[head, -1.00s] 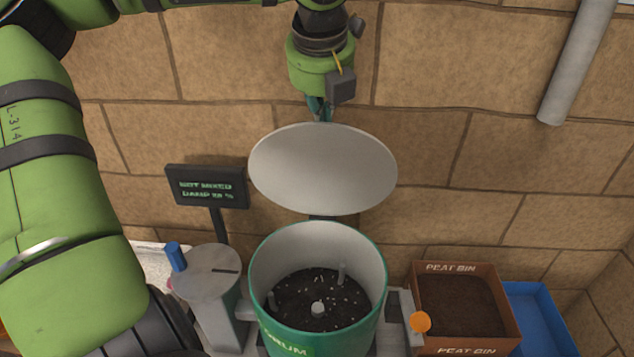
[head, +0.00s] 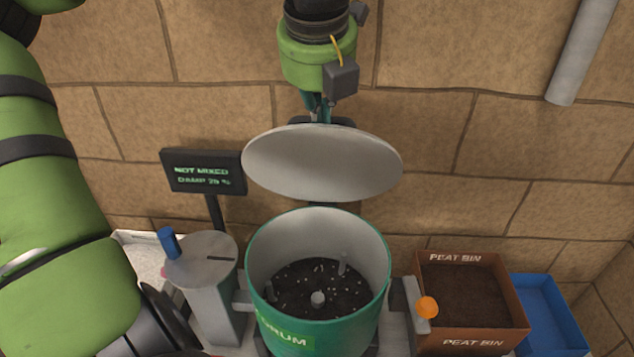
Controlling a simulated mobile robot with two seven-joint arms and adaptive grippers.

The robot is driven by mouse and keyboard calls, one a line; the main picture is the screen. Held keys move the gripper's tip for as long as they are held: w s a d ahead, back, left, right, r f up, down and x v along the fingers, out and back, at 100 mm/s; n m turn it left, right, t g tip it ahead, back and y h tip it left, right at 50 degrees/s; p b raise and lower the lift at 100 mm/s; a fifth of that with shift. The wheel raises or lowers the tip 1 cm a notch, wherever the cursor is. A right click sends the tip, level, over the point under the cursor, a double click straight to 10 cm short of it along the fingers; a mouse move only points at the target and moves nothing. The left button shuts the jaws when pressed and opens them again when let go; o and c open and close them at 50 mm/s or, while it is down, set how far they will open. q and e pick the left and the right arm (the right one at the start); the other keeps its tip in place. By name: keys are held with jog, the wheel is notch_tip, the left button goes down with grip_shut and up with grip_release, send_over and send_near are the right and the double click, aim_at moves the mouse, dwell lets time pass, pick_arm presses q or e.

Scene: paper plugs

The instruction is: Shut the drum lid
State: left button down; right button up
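The green drum (head: 318,325) stands open at the bottom middle, with dark soil speckled white and several grey posts inside. Its round pale lid (head: 322,164) is raised and tilted above the drum's back side. My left gripper (head: 322,116) is behind the lid's top edge, pointing down. Its fingertips are partly hidden by the lid, so I cannot tell whether they touch it or how far they are apart. My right gripper is not in view.
A dark sign (head: 203,172) reads "NOT MIXED, DAMP 29 %". A grey post with a blue handle (head: 168,242) stands left of the drum. An orange knob (head: 428,307), a peat bin (head: 470,293) and a blue tray (head: 548,318) are at right. A brick wall is behind.

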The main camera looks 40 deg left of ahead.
pick_arm(q)
jog(key=shift+s+d+f+b, duration=0.4)
jog(key=shift+f+b, duration=0.1)
jog(key=shift+b, duration=0.25)
jog(key=s+d+b, duration=0.1)
jog(key=s+d+f+b, duration=0.1)
jog(key=shift+s+f+b, duration=0.2)
jog(key=shift+s+b, duration=0.1)
jog(key=shift+b, duration=0.05)
